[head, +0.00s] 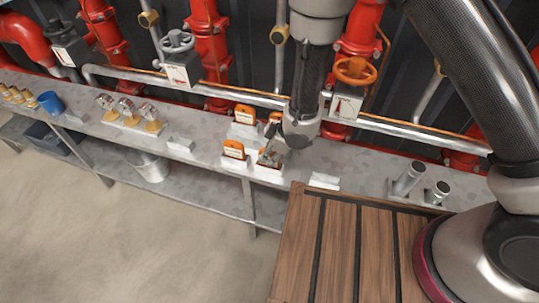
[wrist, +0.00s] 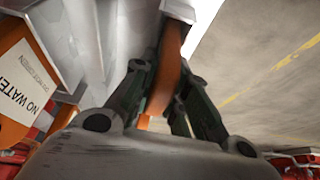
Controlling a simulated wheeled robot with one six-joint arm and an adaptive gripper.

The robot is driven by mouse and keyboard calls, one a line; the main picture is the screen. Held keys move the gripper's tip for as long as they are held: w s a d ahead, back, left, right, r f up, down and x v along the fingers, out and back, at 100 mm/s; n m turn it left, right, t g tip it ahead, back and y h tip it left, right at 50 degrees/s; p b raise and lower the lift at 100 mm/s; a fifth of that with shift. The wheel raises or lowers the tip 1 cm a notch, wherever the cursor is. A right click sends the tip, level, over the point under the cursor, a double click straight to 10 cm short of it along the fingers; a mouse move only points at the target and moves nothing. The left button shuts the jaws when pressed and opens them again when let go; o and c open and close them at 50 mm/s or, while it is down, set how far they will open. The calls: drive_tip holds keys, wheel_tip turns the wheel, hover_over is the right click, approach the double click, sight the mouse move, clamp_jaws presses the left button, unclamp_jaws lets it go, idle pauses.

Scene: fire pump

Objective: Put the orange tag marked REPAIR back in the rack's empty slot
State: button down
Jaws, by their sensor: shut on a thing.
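My gripper (head: 270,152) is low over the white rack (head: 262,174) on the grey shelf. In the wrist view its fingers (wrist: 165,100) are shut on an orange tag (wrist: 165,78), seen nearly edge-on. No lettering shows on the held tag, so I cannot read REPAIR. In the head view the held tag is at the rack's front right, partly behind the fingers; I cannot tell whether it is seated in a slot. Another orange tag (head: 234,149) stands at the front left. One more (head: 245,114) stands at the back left, and another (head: 274,117) is partly hidden by my arm.
In the wrist view a tag marked NO WATER (wrist: 22,85) is at the left. Red pipes (head: 210,45) and valve wheels, one orange (head: 355,70), stand behind the shelf. Gauges (head: 125,108) and a blue cup (head: 51,103) are left. A wooden deck (head: 335,250) is in front.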

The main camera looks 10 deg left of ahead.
drive_tip(key=shift+f, duration=0.1)
drive_tip(key=c, duration=1.4)
unclamp_jaws()
drive_tip(key=v, duration=1.2)
